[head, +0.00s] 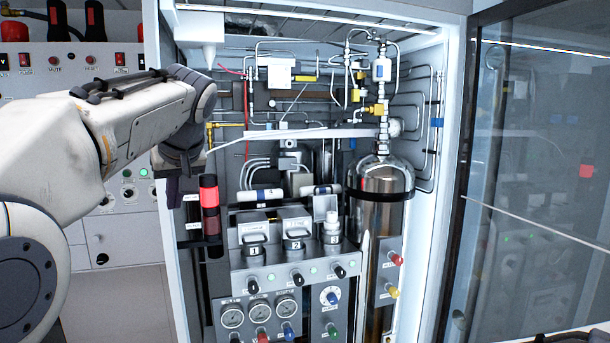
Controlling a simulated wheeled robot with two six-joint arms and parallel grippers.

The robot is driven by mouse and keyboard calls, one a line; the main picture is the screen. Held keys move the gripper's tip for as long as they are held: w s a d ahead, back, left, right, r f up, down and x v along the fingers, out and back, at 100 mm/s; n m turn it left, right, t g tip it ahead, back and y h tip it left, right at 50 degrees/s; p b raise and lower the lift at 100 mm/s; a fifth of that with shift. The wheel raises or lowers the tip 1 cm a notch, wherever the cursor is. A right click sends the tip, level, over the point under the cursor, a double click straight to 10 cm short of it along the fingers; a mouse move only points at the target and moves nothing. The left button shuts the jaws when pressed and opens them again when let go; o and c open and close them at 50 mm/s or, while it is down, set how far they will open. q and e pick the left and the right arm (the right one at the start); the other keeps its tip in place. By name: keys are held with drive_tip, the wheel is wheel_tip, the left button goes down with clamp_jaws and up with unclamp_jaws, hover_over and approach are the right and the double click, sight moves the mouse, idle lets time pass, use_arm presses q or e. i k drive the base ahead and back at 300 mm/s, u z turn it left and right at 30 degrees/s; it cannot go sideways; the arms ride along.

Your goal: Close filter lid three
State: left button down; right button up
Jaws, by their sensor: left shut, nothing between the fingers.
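The filter row stands on a grey block in the open cabinet. Filter lid one (252,232) and filter lid two (295,226) lie shut over the housings numbered 1 and 2. Filter lid three (325,204) stands raised at the right end of the row. Below it, a white filter (332,222) shows in the third housing (332,240). My left gripper (174,194) points down at the cabinet's left edge. It is shut and empty, well left of lid three and apart from it. My right gripper is out of view.
A black and red cylinder (209,205) stands between my left gripper and the filters. A steel tank (381,180) stands just right of lid three. Gauges (259,310) and knobs are below. A glass door (535,170) is open at the right.

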sight(319, 204)
drive_tip(key=z, duration=0.25)
drive_tip(key=i, duration=1.3)
drive_tip(key=z, duration=0.4)
